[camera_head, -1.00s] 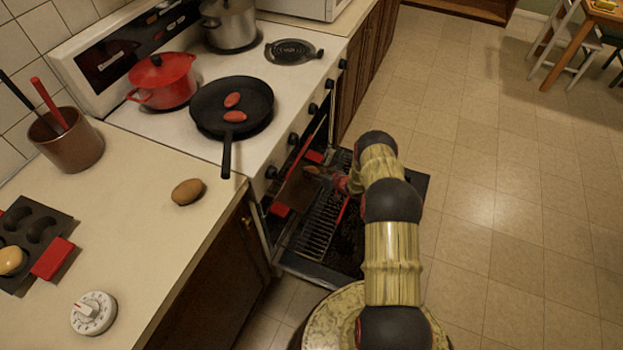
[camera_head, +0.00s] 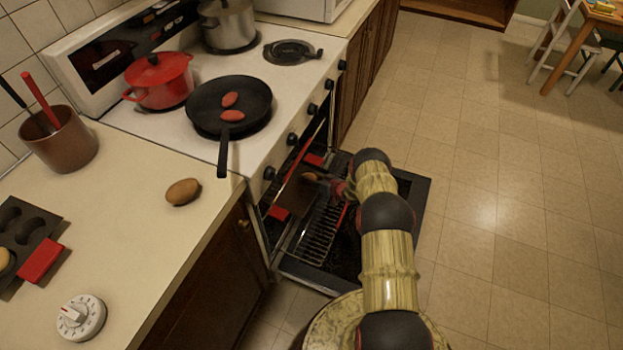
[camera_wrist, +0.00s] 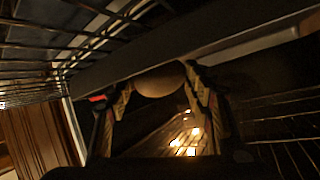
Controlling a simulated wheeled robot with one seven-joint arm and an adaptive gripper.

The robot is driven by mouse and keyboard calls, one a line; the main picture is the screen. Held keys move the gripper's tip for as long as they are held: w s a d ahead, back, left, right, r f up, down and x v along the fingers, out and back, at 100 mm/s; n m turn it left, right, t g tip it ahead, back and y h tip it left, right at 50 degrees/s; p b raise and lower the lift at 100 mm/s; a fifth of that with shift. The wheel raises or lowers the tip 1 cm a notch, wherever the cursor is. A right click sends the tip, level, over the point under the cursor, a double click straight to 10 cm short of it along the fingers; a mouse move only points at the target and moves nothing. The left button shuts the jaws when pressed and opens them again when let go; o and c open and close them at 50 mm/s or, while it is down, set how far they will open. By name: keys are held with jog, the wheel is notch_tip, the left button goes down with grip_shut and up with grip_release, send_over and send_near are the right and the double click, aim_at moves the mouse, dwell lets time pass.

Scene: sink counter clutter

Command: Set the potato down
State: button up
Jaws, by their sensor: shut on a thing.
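A brown potato (camera_wrist: 158,80) sits between the fingertips of my gripper (camera_wrist: 160,92) in the wrist view, and the fingers are shut on it. In the head view my gripper (camera_head: 325,181) reaches through the open oven front, and the held potato (camera_head: 309,177) shows small and dim at its tip. It appears above a dark baking pan (camera_head: 292,197) with red grips; I cannot tell whether they touch. Another potato (camera_head: 183,192) lies on the counter, apart from my gripper.
The lowered oven door (camera_head: 408,215) and wire rack (camera_head: 318,238) lie around my arm. Rack bars (camera_wrist: 45,55) show close by in the wrist view. A skillet (camera_head: 255,105) and red pot (camera_head: 160,88) stand on the stove.

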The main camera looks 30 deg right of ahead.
jog(key=o, duration=1.3)
jog(key=shift+f, duration=0.1)
jog(key=shift+r, duration=0.25)
jog(key=p+v, duration=0.4)
jog(key=v, duration=0.6)
jog(key=shift+s+r, duration=0.15)
jog(key=shift+s, duration=0.05)
jog(key=shift+s+d+r+p, duration=0.1)
jog(key=shift+s+p, duration=0.05)
jog(key=shift+s, duration=0.2)
jog(key=shift+s+d+r+p, duration=0.1)
jog(key=shift+s+r+p, duration=0.05)
jog(key=shift+s, duration=0.2)
